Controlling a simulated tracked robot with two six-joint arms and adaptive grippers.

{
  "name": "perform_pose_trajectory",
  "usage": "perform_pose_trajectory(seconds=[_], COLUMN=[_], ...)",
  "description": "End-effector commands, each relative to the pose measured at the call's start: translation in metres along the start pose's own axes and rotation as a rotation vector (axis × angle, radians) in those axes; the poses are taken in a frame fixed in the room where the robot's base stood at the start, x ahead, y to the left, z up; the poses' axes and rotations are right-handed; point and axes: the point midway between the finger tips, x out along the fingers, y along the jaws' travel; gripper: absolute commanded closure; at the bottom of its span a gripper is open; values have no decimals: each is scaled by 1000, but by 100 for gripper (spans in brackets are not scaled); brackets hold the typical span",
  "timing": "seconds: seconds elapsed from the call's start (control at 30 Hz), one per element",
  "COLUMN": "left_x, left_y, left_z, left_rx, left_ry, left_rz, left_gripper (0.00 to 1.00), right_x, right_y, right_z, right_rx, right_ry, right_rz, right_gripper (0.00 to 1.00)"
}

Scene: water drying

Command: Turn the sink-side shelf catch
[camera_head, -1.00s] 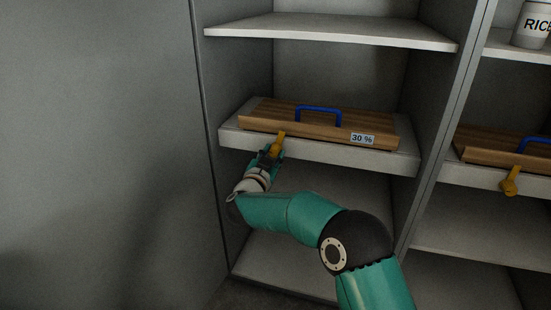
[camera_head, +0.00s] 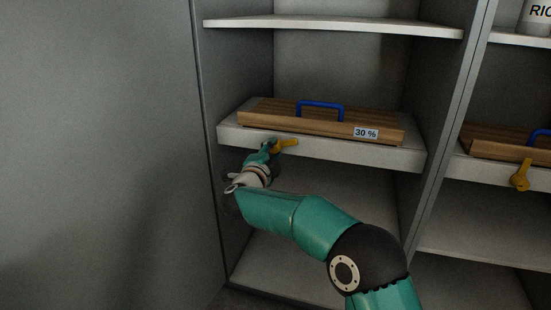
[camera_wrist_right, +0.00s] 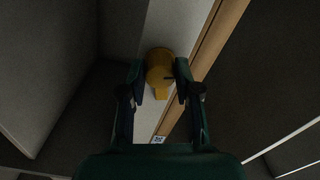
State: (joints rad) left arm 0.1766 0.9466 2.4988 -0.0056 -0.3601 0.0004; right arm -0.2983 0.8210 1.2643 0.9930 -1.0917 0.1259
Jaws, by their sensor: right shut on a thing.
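The yellow catch (camera_head: 287,143) sits on the front edge of the left-hand middle shelf (camera_head: 350,150), below a wooden board (camera_head: 300,121). My right gripper (camera_head: 270,146) is at the catch's left end. In the right wrist view the catch (camera_wrist_right: 159,72) lies between the two fingers of the right gripper (camera_wrist_right: 160,85), which are shut on it. My left gripper is not in view.
The wooden board has a blue handle (camera_head: 320,105) and a "30 %" label (camera_head: 366,133). A second yellow catch (camera_head: 522,176) hangs on the right-hand shelf. A grey cabinet wall (camera_head: 205,90) stands close left of my right gripper. An upper shelf (camera_head: 340,29) is above.

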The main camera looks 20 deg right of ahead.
Motion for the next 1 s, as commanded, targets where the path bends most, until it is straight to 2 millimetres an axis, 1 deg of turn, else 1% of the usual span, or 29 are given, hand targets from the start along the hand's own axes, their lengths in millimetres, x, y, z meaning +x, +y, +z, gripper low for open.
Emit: perform_pose_trajectory(seconds=[0.03, 0.2, 0.4, 0.63, 1.0], left_x=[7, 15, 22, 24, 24], left_y=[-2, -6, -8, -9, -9], left_z=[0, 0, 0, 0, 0], left_rx=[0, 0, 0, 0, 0], left_ry=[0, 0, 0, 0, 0], left_rz=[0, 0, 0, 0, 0], left_gripper=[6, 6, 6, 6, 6], right_x=[1, 1, 1, 1, 1], right_y=[9, 9, 8, 8, 8], right_z=[-1, -1, -1, -1, -1], right_rx=[39, 164, 266, 318, 326], right_ry=[9, 10, 11, 10, 10], right_rz=[12, 12, 12, 13, 13], right_gripper=[100, 100, 100, 100, 100])
